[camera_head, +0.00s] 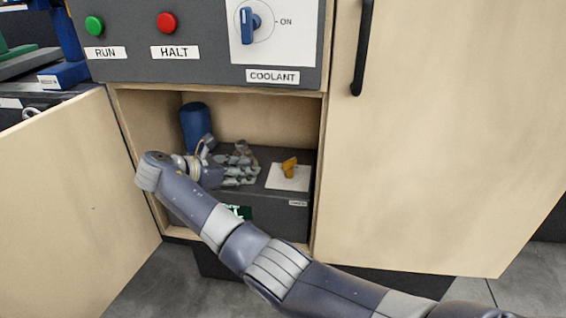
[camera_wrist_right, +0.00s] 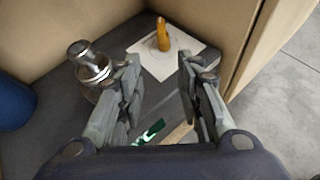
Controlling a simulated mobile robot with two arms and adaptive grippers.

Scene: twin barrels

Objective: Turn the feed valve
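The feed valve appears to be the small orange-yellow handle (camera_head: 290,167) on a white plate (camera_head: 283,181), on top of a dark grey box inside the open cabinet. In the right wrist view the handle (camera_wrist_right: 163,36) stands upright on its white plate (camera_wrist_right: 190,45), ahead of the fingertips. My right gripper (camera_head: 249,165) reaches into the cabinet and is left of the handle, apart from it. In the right wrist view its two fingers (camera_wrist_right: 158,66) are spread with nothing between them. A small label on the box front is too small to read. My left gripper is not in view.
A metal fitting (camera_wrist_right: 90,64) stands beside the left finger, and a blue cylinder (camera_head: 195,126) stands at the back left. The left cabinet door (camera_head: 70,190) is open; the right door (camera_head: 440,130) is shut. Above is the panel with RUN, HALT and the COOLANT knob (camera_head: 248,25).

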